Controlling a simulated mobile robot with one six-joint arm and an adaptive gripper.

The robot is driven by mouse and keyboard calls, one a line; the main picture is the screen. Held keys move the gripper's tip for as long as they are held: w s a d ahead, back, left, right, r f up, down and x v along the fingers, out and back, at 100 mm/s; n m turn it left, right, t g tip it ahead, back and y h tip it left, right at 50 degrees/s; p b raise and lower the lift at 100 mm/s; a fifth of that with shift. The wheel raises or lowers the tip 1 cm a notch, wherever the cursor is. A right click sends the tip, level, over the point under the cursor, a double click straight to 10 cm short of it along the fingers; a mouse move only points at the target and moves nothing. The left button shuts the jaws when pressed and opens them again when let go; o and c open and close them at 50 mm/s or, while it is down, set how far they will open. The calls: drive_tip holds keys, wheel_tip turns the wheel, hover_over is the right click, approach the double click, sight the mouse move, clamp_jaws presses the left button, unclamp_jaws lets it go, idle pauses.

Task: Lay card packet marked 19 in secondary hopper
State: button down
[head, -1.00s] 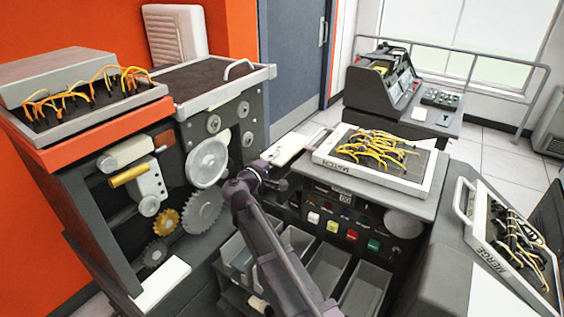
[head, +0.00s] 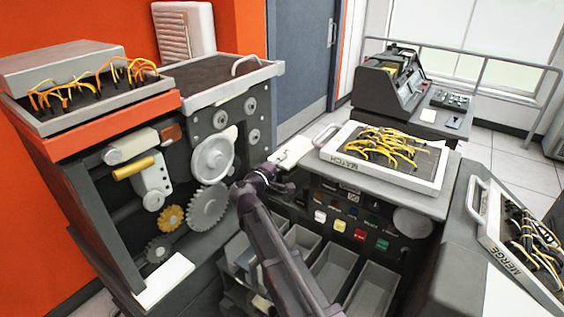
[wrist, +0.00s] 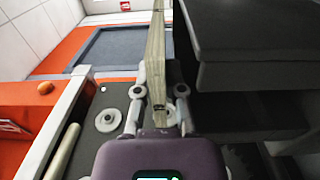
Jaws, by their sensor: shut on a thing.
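My gripper (head: 272,170) is shut on a pale card packet (head: 291,153), held out beside the left edge of the grey machine with the MATCH board. In the wrist view the packet (wrist: 155,55) shows edge-on, upright between the two fingers of my gripper (wrist: 160,95). The number on the packet cannot be read. I cannot tell which part is the secondary hopper; a pale plate (head: 325,134) shows just behind the packet, at the machine's left edge.
The left machine (head: 255,140) carries gears and an orange-trimmed wired board (head: 90,110). A white slab (head: 164,281) lies on its low ledge. Open grey bins (head: 336,272) stand below my arm. The MATCH board (head: 335,160) and MERGE board (head: 497,260) lie to the right.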

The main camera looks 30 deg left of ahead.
drive_tip(key=shift+f+b, duration=0.45)
drive_tip(key=shift+f, duration=0.15)
idle(0.5)
drive_tip(key=shift+f+b, duration=3.8)
drive_tip(key=c, duration=0.7)
unclamp_jaws()
drive_tip(key=shift+o, duration=0.2)
drive_tip(key=shift+s, duration=0.15)
drive_tip(key=s, duration=0.7)
drive_tip(key=shift+s+a, duration=0.1)
drive_tip(key=shift+a, duration=0.2)
